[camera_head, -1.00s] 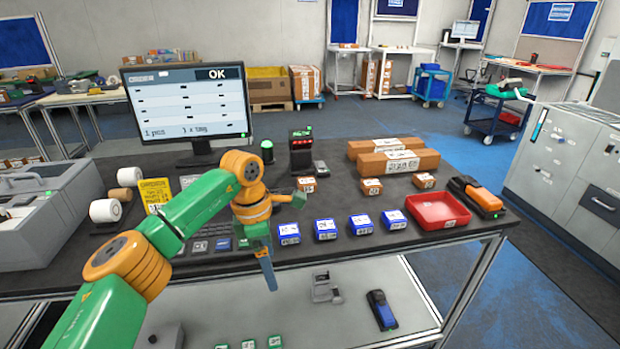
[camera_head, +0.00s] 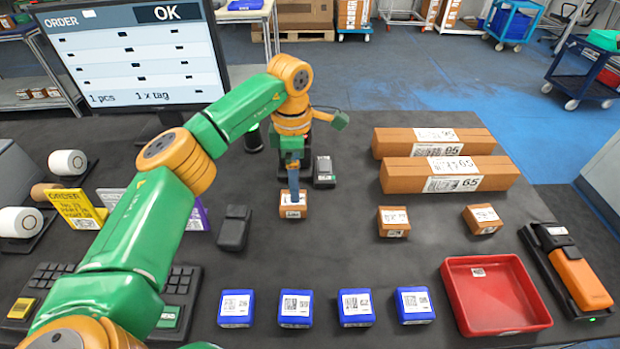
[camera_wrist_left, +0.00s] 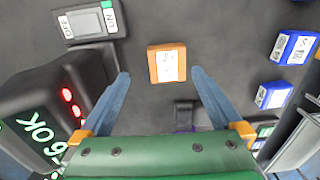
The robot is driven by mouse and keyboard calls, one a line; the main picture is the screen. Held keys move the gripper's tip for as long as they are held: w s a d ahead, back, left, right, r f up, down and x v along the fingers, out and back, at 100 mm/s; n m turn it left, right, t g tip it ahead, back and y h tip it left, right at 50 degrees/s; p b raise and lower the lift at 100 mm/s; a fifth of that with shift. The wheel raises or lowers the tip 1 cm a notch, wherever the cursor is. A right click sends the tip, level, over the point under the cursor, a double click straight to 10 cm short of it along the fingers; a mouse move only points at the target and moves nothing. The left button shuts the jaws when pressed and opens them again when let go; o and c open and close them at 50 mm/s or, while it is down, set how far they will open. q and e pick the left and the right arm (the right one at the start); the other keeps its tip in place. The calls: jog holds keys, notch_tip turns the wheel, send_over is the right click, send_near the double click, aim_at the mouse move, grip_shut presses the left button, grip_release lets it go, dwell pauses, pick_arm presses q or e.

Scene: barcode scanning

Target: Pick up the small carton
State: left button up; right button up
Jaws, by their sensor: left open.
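Three small brown cartons with white labels stand on the dark table. The left one (camera_head: 292,207) is directly below my left gripper (camera_head: 293,193) in the head view. In the left wrist view this small carton (camera_wrist_left: 167,64) lies between and just beyond the two blue fingertips (camera_wrist_left: 159,72). The fingers are spread apart, with nothing between them, and the carton appears untouched. The other two small cartons (camera_head: 393,222) (camera_head: 482,219) stand further right. My right gripper is not in view.
Several blue boxes (camera_head: 297,308) line the front. A red tray (camera_head: 495,293) and an orange-black scanner (camera_head: 575,275) are at the right. Two long cartons (camera_head: 445,174) lie behind. A scale-like device (camera_head: 324,171) and a dark stand with red lights (camera_wrist_left: 45,100) are close to the gripper.

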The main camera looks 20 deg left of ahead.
pick_arm(q)
jog(key=shift+s+f, duration=0.25)
jog(key=shift+f, duration=0.1)
jog(key=shift+s+f+p, duration=0.8)
jog(key=shift+f+p, duration=0.25)
jog(key=shift+p, duration=0.1)
notch_tip(320, 180, down, 3)
jog(key=shift+w+r, duration=0.1)
jog(key=shift+w+f, duration=0.2)
jog(key=shift+f, duration=0.15)
jog(key=shift+w, duration=0.15)
jog(key=shift+s+r, duration=0.1)
jog(key=shift+s, duration=0.1)
jog(key=c, duration=0.9)
jog(key=shift+w, duration=0.15)
grip_shut()
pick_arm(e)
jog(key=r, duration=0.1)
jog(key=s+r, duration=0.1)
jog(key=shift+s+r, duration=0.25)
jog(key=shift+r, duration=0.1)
